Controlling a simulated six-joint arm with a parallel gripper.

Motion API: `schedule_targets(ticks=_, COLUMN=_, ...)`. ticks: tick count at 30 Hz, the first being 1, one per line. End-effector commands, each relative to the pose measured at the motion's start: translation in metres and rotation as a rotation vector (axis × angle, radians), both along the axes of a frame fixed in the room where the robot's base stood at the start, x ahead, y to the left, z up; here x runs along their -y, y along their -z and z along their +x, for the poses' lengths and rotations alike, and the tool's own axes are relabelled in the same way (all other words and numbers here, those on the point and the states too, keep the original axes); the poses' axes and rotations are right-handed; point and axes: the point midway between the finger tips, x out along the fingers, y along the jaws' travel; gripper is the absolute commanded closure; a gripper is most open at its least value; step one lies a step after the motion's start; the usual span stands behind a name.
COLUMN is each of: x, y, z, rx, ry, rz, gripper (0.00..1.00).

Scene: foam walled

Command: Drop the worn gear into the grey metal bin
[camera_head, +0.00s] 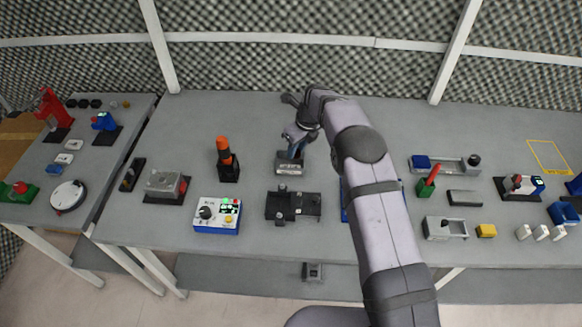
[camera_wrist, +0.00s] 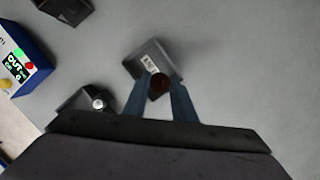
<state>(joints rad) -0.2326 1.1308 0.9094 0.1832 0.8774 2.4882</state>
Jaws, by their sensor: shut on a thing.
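The grey metal bin (camera_head: 290,168) stands on the table in the middle of the head view, below my gripper. In the wrist view the bin (camera_wrist: 142,51) is a dark grey box with a white label. My gripper (camera_head: 293,147) points down at the bin; in the wrist view its two blue fingers (camera_wrist: 160,90) are shut on a small dark brown round thing, which I take as the worn gear (camera_wrist: 158,84). The gear overlaps the bin's near part in that view. Its height above the bin is hard to tell, and its teeth are not clear.
A black stand with an orange top (camera_head: 225,150) is left of the bin. A black fixture (camera_head: 293,206) and a white-and-blue control box (camera_head: 217,214) lie nearer. Several parts fill the table's right side. The table behind the orange-topped stand is clear.

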Motion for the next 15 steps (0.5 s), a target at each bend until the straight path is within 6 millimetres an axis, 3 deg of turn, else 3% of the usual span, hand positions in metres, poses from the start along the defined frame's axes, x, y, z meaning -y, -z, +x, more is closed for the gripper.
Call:
schedule_targets(ticks=6, x=0.000, y=0.018, z=0.000, rx=0.001, ry=0.000, rz=0.001, gripper=0.99)
schedule_targets(ticks=15, x=0.000, y=0.020, z=0.000, rx=0.001, ry=-0.001, rz=0.001, gripper=0.99)
